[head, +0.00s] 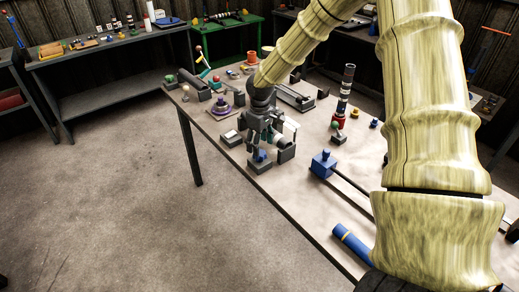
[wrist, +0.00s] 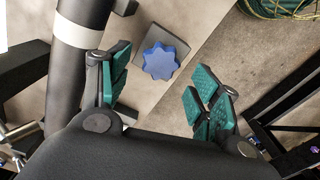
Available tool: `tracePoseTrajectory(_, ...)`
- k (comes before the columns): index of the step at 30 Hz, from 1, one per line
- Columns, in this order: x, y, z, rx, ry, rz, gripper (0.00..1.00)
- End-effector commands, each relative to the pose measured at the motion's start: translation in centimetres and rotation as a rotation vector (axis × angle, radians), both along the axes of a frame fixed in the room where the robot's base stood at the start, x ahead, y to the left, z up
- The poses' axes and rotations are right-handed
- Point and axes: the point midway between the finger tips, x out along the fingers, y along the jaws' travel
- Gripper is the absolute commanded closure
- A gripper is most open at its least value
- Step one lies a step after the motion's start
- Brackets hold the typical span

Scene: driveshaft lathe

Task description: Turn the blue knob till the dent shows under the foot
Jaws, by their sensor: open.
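The blue knob (wrist: 160,61) is star-shaped and sits on a grey square block (wrist: 177,41) in the wrist view. It also shows in the head view (head: 261,156), small, at the table's left edge. My gripper (wrist: 160,85) is open, with green-padded fingers on either side of the knob's line. The knob appears beyond the fingertips, and I see no contact. In the head view my gripper (head: 262,142) points down over the knob. A dark cylinder with a white band (wrist: 85,35) lies left of the fingers. I cannot make out the dent or the foot.
The table (head: 222,167) holds a purple-ringed part (head: 221,107), a blue block with rods (head: 323,164), a blue cylinder (head: 352,244) and a tall banded post (head: 346,88). Grey blocks crowd the knob. Open floor lies left of the table edge.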

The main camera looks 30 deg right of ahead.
Motion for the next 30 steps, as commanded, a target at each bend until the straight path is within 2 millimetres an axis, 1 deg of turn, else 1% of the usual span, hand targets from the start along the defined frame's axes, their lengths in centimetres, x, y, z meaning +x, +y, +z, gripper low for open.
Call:
tracePoseTrajectory(3, -0.1, 0.0, -1.4, 0.000, 0.003, 0.000, 0.37)
tracePoseTrajectory(10, 0.0, 0.1, -3.3, -0.001, 0.002, 0.002, 0.37)
tracePoseTrajectory(15, 0.0, 0.1, -3.8, 0.000, 0.000, 0.001, 0.37)
tracePoseTrajectory(23, 0.0, 0.1, -3.9, 0.000, 0.000, 0.001, 0.37)
tracePoseTrajectory(24, 0.0, 0.1, -3.9, 0.000, 0.000, 0.001, 0.41)
tracePoseTrajectory(26, 0.0, 0.1, -3.9, 0.000, 0.000, 0.001, 0.52)
tracePoseTrajectory(30, 0.0, 0.1, -3.9, 0.000, 0.000, 0.001, 0.77)
